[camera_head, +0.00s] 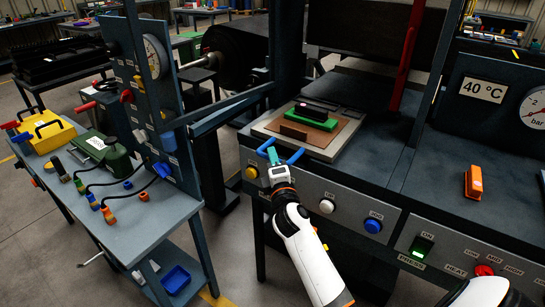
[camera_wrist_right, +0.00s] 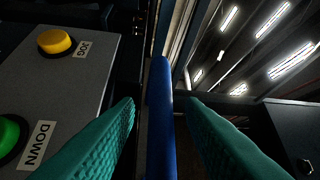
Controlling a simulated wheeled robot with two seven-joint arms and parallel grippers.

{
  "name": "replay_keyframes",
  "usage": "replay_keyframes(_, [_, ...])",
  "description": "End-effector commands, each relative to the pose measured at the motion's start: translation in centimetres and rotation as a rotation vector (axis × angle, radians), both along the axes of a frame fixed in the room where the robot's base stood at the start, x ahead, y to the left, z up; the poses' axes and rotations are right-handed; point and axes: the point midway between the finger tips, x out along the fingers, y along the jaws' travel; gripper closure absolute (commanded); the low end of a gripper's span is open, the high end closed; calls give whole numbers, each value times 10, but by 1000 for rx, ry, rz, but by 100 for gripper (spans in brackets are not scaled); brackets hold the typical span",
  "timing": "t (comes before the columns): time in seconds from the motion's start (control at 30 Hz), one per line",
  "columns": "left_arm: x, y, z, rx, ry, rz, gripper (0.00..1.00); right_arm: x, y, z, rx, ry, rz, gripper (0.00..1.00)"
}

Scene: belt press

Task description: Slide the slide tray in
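The slide tray (camera_head: 263,128) is a pale flat plate at the front of the press bed, with a blue handle (camera_head: 296,156) on its front edge. On it lie a brown board (camera_head: 318,137), a green block and a black piece. My right gripper (camera_head: 273,158), with teal fingers, is at the handle. In the right wrist view the blue handle bar (camera_wrist_right: 160,110) stands between the two open fingers, with a visible gap on each side. My left gripper is not in view.
A press panel with buttons and labels lies below the tray; yellow (camera_wrist_right: 55,41) and green (camera_wrist_right: 10,135) buttons show beside the right gripper. A red lever (camera_head: 404,55) stands right of the tray. An orange object (camera_head: 473,183) lies on the right bench. A side table (camera_head: 140,215) stands left.

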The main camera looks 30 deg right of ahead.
Motion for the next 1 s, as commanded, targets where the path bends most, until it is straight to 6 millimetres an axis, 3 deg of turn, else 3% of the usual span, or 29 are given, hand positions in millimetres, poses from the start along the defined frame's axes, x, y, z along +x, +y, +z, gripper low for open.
replay_keyframes(0.4, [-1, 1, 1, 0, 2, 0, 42, 10, -4, 1, 1, 1, 0, 64])
replay_keyframes(0.47, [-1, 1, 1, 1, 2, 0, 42, 10, -4, 1, 1, 1, 0, 70])
replay_keyframes(0.63, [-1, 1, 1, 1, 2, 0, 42, 10, -4, 1, 1, 1, 0, 98])
replay_keyframes(0.87, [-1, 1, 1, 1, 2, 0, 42, 10, -5, 1, 1, 1, 0, 100])
replay_keyframes(1.0, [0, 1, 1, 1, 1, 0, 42, 18, -22, 1, -3, 1, 0, 100])
